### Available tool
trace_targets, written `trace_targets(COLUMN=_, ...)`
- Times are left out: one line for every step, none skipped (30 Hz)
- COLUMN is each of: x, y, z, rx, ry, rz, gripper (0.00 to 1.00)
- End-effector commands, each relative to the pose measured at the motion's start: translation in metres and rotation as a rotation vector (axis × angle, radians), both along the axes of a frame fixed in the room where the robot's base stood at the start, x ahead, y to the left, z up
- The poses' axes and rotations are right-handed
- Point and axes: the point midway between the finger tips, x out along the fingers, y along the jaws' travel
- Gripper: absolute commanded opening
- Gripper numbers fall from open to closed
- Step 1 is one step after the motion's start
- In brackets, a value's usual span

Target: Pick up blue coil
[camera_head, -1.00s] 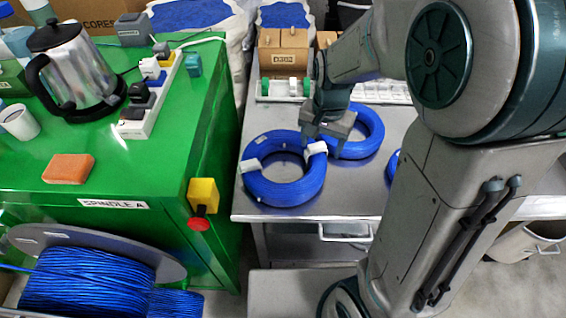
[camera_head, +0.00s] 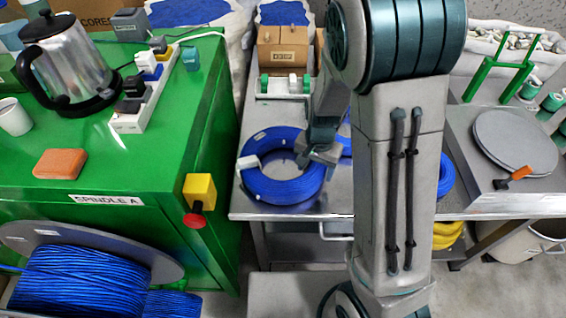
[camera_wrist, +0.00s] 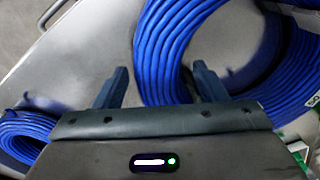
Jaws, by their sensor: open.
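A blue coil (camera_head: 283,190) with white wrap bands lies flat on the metal table (camera_head: 246,208) in the head view. It fills the upper right of the wrist view (camera_wrist: 165,50). My gripper (camera_head: 320,158) is at the coil's right side, jaws open. In the wrist view, one finger of the gripper (camera_wrist: 160,74) shows outside the coil and the other over its central hole, with the coil's band between them. I cannot tell whether the fingers touch it. My arm hides part of the table and other blue coils (camera_head: 446,176).
Another blue coil (camera_wrist: 25,138) lies at lower left in the wrist view. The green cabinet (camera_head: 150,170) stands left of the table, with a kettle (camera_head: 75,65) and an orange block (camera_head: 60,163) on top. A round grey plate (camera_head: 515,142) is at right.

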Motion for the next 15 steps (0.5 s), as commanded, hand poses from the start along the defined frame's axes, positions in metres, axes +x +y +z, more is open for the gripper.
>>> trace_targets(x=0.0, y=-0.002, z=-0.01, rx=-0.002, ry=0.005, rz=-0.001, gripper=0.65)
trace_targets(x=0.001, y=-0.002, z=-0.014, rx=-0.001, ry=0.004, rz=-0.001, gripper=0.65)
trace_targets(x=0.001, y=-0.002, z=-0.02, rx=-0.002, ry=0.003, rz=-0.001, gripper=0.65)
trace_targets(x=0.001, y=-0.002, z=-0.023, rx=-0.001, ry=0.004, rz=-0.001, gripper=0.65)
trace_targets(x=0.001, y=-0.002, z=-0.026, rx=-0.001, ry=0.003, rz=0.0, gripper=0.65)
trace_targets(x=0.001, y=-0.002, z=-0.029, rx=0.0, ry=0.001, rz=0.0, gripper=0.65)
trace_targets(x=0.001, y=-0.002, z=-0.03, rx=0.0, ry=0.001, rz=0.0, gripper=0.65)
trace_targets(x=0.001, y=-0.002, z=-0.031, rx=-0.001, ry=0.0, rz=0.001, gripper=0.65)
trace_targets(x=0.001, y=-0.002, z=-0.032, rx=-0.001, ry=0.0, rz=0.001, gripper=0.65)
trace_targets(x=0.001, y=-0.002, z=-0.032, rx=-0.001, ry=0.0, rz=0.001, gripper=0.65)
trace_targets(x=0.001, y=-0.002, z=-0.032, rx=-0.001, ry=0.0, rz=0.001, gripper=0.65)
trace_targets(x=0.001, y=-0.002, z=-0.032, rx=-0.001, ry=0.0, rz=0.001, gripper=0.65)
trace_targets(x=0.001, y=-0.002, z=-0.032, rx=-0.001, ry=0.0, rz=0.001, gripper=0.65)
trace_targets(x=0.001, y=-0.002, z=-0.032, rx=-0.001, ry=0.0, rz=0.001, gripper=0.65)
trace_targets(x=0.001, y=-0.002, z=-0.032, rx=-0.001, ry=0.0, rz=0.001, gripper=0.63)
